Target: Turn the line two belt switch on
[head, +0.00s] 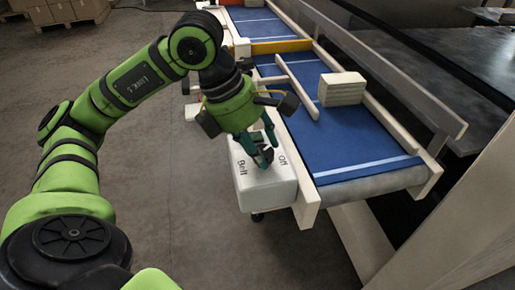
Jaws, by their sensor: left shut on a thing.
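A white switch box (262,186) with the words "Belt" and "Off" on its top sits at the near left corner of a blue conveyor belt (345,142). A small dark knob (268,154) is on top of the box. My left gripper (265,157) points down at the box, its fingers shut on the knob and partly hiding it. Any further lettering behind the fingers is hidden. My right gripper is not in view.
A pale side rail (400,82) runs along the belt's right. Cardboard boxes (62,11) stand at the back left. The grey floor on the left is clear.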

